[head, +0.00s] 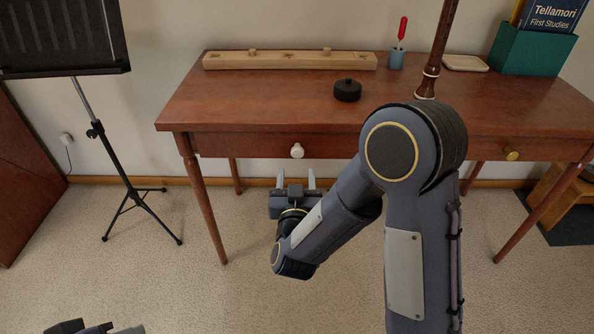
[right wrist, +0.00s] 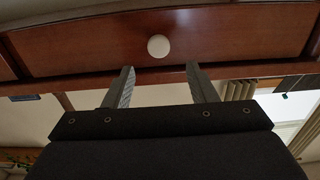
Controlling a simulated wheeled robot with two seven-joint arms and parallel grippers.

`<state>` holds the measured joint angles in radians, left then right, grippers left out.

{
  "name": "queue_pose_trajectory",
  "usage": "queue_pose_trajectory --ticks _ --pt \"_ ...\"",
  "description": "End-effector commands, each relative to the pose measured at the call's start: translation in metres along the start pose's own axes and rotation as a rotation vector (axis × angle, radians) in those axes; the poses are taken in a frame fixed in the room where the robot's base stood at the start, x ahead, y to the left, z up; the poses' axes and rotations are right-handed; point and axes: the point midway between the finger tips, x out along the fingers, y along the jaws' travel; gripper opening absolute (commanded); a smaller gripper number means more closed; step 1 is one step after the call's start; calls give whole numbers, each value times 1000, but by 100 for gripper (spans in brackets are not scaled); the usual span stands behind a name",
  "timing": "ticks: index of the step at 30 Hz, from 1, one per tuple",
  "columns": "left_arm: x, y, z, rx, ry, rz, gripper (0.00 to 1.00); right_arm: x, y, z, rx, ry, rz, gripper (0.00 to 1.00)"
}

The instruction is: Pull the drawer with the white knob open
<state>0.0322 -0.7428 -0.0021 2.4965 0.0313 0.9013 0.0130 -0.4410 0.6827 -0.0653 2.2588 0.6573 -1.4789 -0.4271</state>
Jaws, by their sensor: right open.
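The white knob (head: 297,151) sits on the front of the left drawer (head: 250,144) of a reddish-brown table. The drawer front looks flush with the table, so the drawer looks shut. My right gripper (head: 296,175) is open and empty, just below the knob in the head view, its fingers pointing toward the table. In the right wrist view the knob (right wrist: 158,46) shows beyond and above the gap between the two spread fingers (right wrist: 160,70), not touched by them. A part of my left gripper (head: 100,328) shows at the bottom left edge; its fingers are mostly cut off.
A second drawer with a brass knob (head: 511,154) is at the right, partly behind my right arm. On the tabletop (head: 270,100) are a wooden strip (head: 290,61), a black round object (head: 347,91) and a teal box (head: 530,52). A music stand (head: 100,140) stands left.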

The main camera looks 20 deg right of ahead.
Motion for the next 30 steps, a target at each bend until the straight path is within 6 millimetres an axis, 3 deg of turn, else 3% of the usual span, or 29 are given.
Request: queue_pose_trajectory --ticks 13,25,30 --pt "7 -3 3 0 0 0 36 64 1 0 0 3 4 52" --pt "8 -4 4 0 0 0 36 74 1 -1 0 2 2 52" --pt "8 -4 4 0 0 0 36 74 1 -1 0 2 2 29"
